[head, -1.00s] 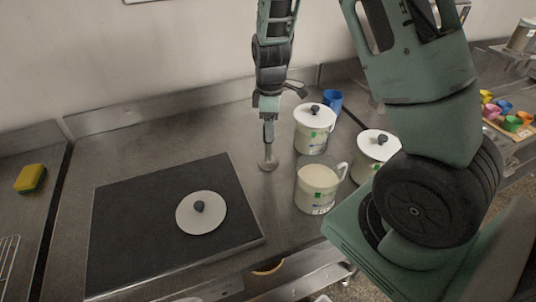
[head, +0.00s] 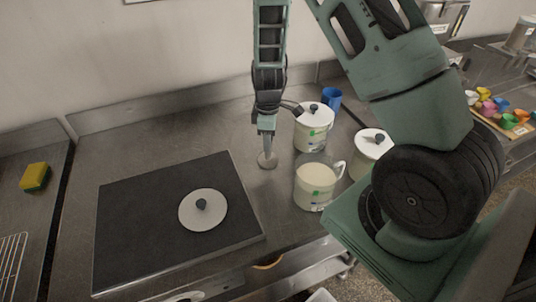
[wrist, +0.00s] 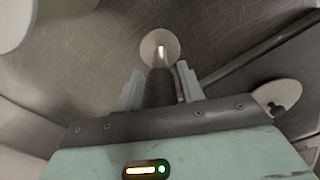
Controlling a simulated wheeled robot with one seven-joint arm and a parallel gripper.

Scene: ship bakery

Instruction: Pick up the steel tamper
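The steel tamper stands upright on the steel counter, its round base (head: 267,160) showing below my gripper (head: 267,132). In the wrist view the tamper's disc base (wrist: 160,46) is ahead of the fingers, and its dark handle (wrist: 160,88) lies between them. My gripper (wrist: 160,85) is open, with a finger on each side of the handle and a narrow gap seen on both sides. In the head view my gripper hides the upper part of the tamper.
An open white container (head: 315,186) stands close right of the tamper. Lidded white containers (head: 314,135) (head: 371,150) and a blue cup (head: 331,98) are behind and right. A black mat (head: 130,225) with a white lid (head: 203,209) lies to the left. A yellow-green sponge (head: 35,177) is far left.

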